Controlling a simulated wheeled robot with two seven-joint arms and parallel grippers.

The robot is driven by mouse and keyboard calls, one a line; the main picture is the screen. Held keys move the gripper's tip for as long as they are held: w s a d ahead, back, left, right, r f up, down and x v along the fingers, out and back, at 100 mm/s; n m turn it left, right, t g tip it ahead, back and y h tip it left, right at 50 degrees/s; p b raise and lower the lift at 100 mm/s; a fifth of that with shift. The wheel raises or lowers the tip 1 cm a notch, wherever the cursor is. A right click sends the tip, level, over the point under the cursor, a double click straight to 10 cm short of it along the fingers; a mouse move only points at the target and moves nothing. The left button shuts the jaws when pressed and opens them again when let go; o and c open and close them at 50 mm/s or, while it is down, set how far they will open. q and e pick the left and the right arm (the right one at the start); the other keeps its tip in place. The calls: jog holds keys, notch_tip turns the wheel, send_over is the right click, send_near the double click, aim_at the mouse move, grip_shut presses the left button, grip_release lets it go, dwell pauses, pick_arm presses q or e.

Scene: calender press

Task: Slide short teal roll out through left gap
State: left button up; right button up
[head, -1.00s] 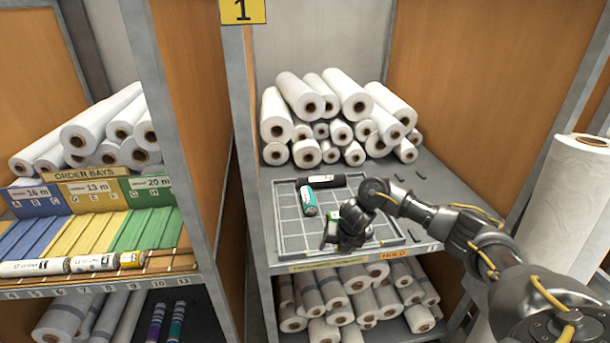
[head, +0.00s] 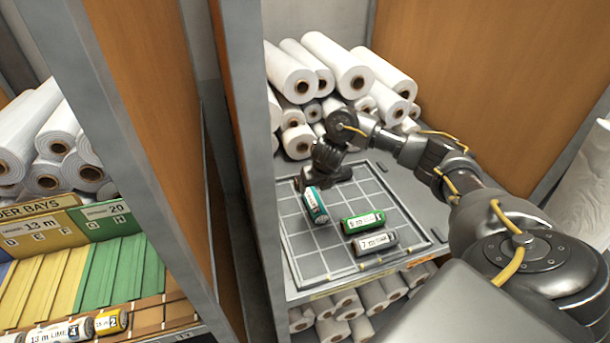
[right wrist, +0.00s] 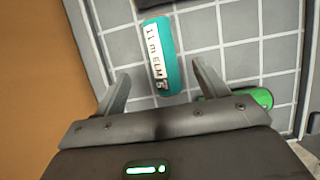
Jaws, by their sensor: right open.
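The short teal roll (head: 316,205), with a white label, lies on the gridded tray (head: 318,262) near its left side. In the right wrist view the teal roll (right wrist: 163,60) lies lengthwise between the two spread fingers, its lower end near the level of the fingertips. My right gripper (head: 312,184) is open and over the far end of the roll; its spread fingers (right wrist: 160,72) show in the right wrist view. I cannot tell whether they touch it. A left gap in the tray's rim is not clearly visible. My left gripper is not in view.
A green roll (head: 362,222) and a grey roll (head: 375,243) lie to the right of the teal one. A grey upright post (head: 248,150) stands left of the tray. White rolls (head: 335,62) are stacked behind. The tray's front left is bare.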

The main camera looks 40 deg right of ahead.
aim_at(314, 198)
jog(key=shift+s+b, duration=0.3)
jog(key=shift+s, duration=0.3)
jog(key=shift+b+x, duration=0.65)
jog(key=shift+x, duration=0.55)
jog(key=shift+b+x, duration=0.5)
jog(key=shift+x, duration=0.65)
jog(key=x, duration=0.3)
jog(key=shift+w+f, duration=0.3)
jog(key=shift+d+f, duration=0.1)
jog(key=shift+f, duration=0.2)
jog(key=shift+w+f, duration=0.1)
jog(key=shift+f, duration=0.15)
jog(key=shift+w+f, duration=0.25)
jog(key=shift+f, duration=0.1)
jog(key=c, duration=1.1)
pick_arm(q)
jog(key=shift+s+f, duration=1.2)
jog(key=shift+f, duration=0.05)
pick_arm(e)
jog(key=shift+s+a+r, duration=0.1)
jog(key=shift+s+a, duration=0.45)
jog(key=shift+s, duration=1.05)
jog(key=shift+s+a, duration=0.55)
jog(key=shift+s, duration=1.05)
jog(key=shift+s+a+r, duration=0.1)
jog(key=shift+s+a, duration=0.4)
jog(key=shift+s, duration=1.1)
